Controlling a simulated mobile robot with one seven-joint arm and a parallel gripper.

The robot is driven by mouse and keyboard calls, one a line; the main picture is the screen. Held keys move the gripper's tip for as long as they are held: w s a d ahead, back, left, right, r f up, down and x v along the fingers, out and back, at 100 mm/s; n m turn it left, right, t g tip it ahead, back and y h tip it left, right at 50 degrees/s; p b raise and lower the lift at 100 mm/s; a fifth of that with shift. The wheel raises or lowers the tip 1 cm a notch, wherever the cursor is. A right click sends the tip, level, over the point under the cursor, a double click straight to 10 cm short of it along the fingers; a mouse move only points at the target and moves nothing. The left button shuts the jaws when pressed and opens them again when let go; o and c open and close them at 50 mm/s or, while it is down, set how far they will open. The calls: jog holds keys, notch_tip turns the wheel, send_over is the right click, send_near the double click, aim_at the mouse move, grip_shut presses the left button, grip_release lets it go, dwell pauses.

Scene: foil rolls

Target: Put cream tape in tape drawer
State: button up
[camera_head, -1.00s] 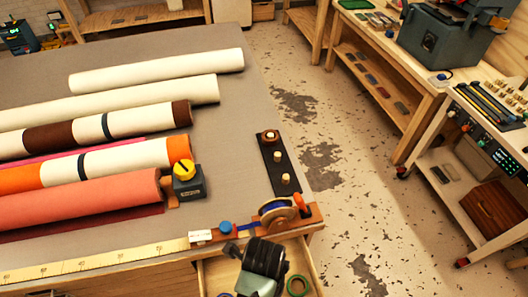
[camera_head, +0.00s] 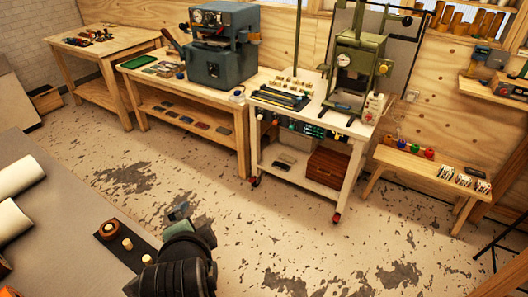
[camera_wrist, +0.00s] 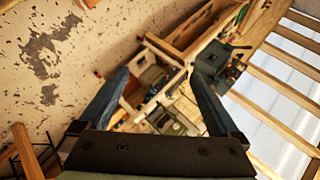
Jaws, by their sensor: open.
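My gripper (camera_head: 180,213) is at the bottom of the head view, over the right edge of the grey table (camera_head: 62,190). In the wrist view its two fingers (camera_wrist: 160,76) are spread apart with nothing between them. A dark peg strip (camera_head: 128,252) lies on the table just left of my gripper. It has light pegs, and a brown ring (camera_head: 108,229) sits around the far one. I cannot make out a cream tape roll in either view. The tape drawer is out of view.
Cream fabric rolls (camera_head: 18,175) end at the left edge. Open, worn floor (camera_head: 250,225) lies right of the table. A white wheeled cart (camera_head: 335,195), wooden workbenches (camera_head: 190,82) and a low bench (camera_head: 440,165) stand along the wall.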

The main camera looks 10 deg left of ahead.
jog(key=w+d+r+n+t, duration=0.2)
jog(key=d+r+t, duration=0.1)
jog(key=r, duration=0.6)
jog(key=w+d+r+n+t, duration=0.1)
jog(key=d+r+t, duration=0.2)
jog(key=r, duration=0.5)
jog(key=w+d+r+n+t, duration=0.2)
jog(key=d+r+t, duration=0.1)
jog(key=r, duration=0.6)
jog(key=s+d+r+n+t+h, duration=0.2)
jog(key=s+d+r+t, duration=0.2)
jog(key=r, duration=0.6)
jog(key=s+d+r+n+t+h, duration=0.2)
jog(key=s+d+r+t, duration=0.3)
jog(key=r, duration=0.6)
jog(key=shift+s+d+n, duration=0.35)
jog(key=shift+s+n, duration=0.05)
jog(key=shift+s, duration=0.7)
